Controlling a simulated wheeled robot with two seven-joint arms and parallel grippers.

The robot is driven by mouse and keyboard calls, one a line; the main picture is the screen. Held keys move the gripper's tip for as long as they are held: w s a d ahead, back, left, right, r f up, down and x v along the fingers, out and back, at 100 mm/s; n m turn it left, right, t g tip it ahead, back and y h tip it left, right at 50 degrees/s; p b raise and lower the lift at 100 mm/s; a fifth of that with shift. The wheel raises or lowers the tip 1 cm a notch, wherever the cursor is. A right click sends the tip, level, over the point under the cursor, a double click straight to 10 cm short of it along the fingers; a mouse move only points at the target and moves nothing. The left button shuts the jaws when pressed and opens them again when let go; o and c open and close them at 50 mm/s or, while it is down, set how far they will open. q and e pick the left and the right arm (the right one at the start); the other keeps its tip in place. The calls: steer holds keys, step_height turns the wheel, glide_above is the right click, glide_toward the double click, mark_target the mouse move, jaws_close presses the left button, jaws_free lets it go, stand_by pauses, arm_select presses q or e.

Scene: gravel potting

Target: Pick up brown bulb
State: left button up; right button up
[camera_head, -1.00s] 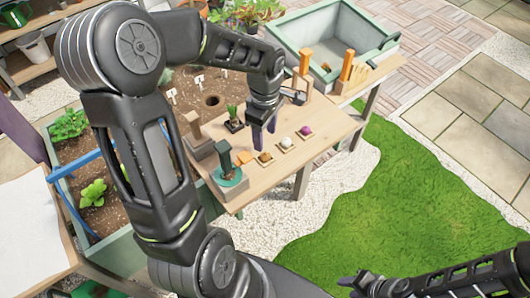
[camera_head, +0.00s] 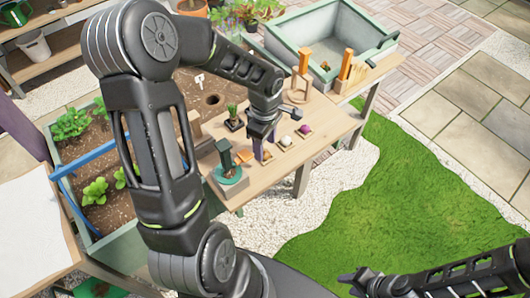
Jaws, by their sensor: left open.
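The brown bulb (camera_head: 267,156) sits on a small square wooden tray on the wooden table, the leftmost in a row of three. A white bulb (camera_head: 286,141) and a purple bulb (camera_head: 305,130) sit on like trays to its right. My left gripper (camera_head: 262,147) is open and points down beside the brown bulb. One finger stands close to the bulb's left side and partly hides it; I cannot tell if they touch. My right gripper (camera_head: 356,282) is low at the front right, over the grass and away from the table; its jaw gap is unclear.
A small potted plant (camera_head: 234,121) is behind my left gripper. A wooden stand (camera_head: 300,85) and a stone basin (camera_head: 330,45) are at the back. A soil bed lies to the left.

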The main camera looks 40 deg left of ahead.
mark_target(265, 154)
arm_select(q)
steer(key=shift+f, duration=1.4)
steer(key=c, duration=0.8)
